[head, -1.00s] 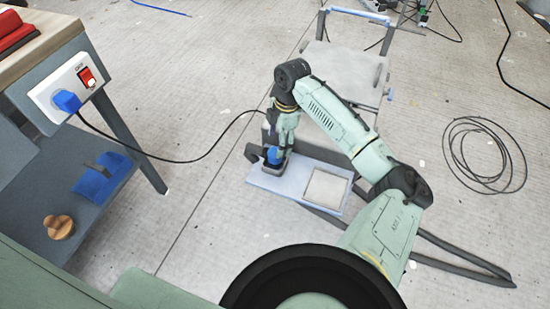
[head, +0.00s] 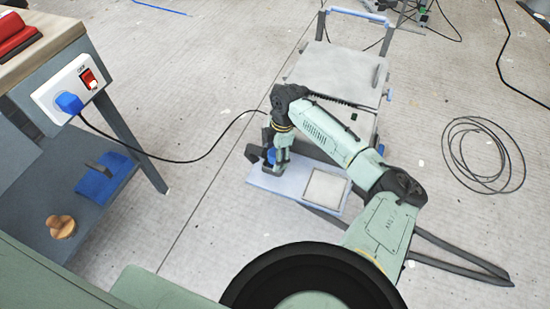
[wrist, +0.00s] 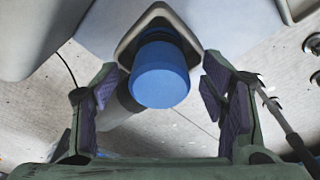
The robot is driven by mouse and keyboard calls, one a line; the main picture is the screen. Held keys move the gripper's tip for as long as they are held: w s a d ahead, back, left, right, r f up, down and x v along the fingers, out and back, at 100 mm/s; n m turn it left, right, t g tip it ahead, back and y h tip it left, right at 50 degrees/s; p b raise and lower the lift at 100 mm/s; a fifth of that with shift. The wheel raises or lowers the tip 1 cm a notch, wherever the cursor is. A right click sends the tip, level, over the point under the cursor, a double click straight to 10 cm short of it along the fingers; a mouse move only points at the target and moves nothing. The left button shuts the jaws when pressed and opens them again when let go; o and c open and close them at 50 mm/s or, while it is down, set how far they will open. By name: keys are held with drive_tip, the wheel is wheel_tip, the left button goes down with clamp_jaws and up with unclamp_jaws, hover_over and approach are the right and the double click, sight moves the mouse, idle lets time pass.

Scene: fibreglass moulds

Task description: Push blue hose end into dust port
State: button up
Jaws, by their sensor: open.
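The blue hose end (wrist: 160,76) is a short blue cylinder in the middle of the wrist view. Its far side sits at a grey, rounded, rimmed opening (wrist: 150,22), which looks like the dust port; how deep it goes in is hidden. My gripper (wrist: 160,95) is open, with one dark-padded finger on each side of the blue end and a visible gap to both. In the head view my gripper (head: 276,168) points down at the near left of the cart, and the blue end (head: 270,155) shows partly behind it.
The cart's pale blue low platform (head: 265,181) carries a light square panel (head: 326,191). A workbench with a socket box (head: 70,88) and blue plug stands at left; its black cable (head: 170,160) runs toward the cart. A coiled cable (head: 483,155) lies on the floor at right.

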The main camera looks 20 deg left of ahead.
drive_tip(key=shift+c, duration=0.3)
drive_tip(key=c, duration=1.1)
